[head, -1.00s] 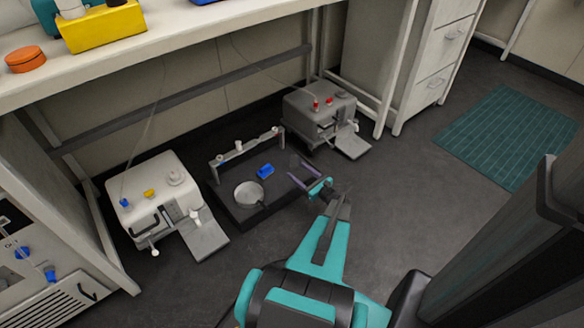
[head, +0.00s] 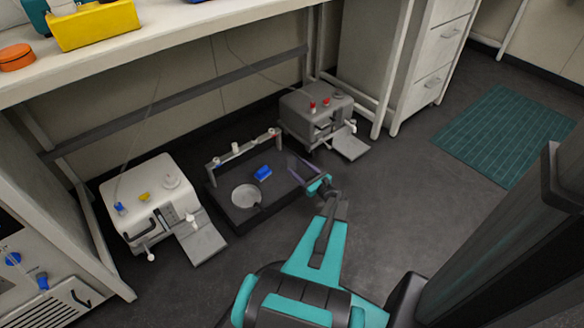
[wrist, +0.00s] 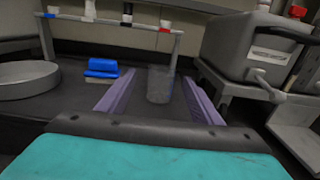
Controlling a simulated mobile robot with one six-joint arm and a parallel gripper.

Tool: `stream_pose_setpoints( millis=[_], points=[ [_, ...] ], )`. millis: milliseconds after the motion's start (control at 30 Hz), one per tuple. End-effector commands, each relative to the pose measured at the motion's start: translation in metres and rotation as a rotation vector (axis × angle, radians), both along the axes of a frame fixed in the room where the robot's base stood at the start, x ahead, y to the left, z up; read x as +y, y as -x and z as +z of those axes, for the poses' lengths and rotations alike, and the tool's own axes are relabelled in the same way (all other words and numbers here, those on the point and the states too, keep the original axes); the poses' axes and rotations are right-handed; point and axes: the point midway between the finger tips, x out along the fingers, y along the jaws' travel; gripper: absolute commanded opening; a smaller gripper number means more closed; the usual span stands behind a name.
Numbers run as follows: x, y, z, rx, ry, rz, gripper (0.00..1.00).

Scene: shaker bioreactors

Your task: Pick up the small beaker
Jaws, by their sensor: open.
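The small beaker (wrist: 160,85) is a grey, see-through cylinder standing upright on the dark platform (wrist: 70,108) in the wrist view. My gripper (wrist: 159,95) is open, with one purple finger to the left of the beaker and one to the right. The beaker appears between the fingers, towards their far ends, and I see no finger touching it. In the head view my gripper (head: 303,168) is low at the right side of the platform, and I cannot make out the beaker clearly there.
A blue block (wrist: 102,68) and a round grey dish (wrist: 28,78) lie left of the beaker. A rail (wrist: 110,22) with small caps stands behind it. A grey machine (head: 316,110) is behind right, a white machine (head: 150,205) left. The bench top (head: 200,38) overhangs the back.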

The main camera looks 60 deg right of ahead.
Motion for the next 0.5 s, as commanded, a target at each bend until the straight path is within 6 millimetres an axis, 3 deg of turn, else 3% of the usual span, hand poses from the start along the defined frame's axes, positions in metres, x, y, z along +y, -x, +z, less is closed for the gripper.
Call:
stream_pose_setpoints(
  millis=[233, 500],
  points=[
    [-0.011, -0.034, -0.002, -0.001, 0.000, 0.002, 0.59],
    [-0.016, -0.046, 0.000, 0.000, -0.001, -0.001, 0.59]
  ],
)
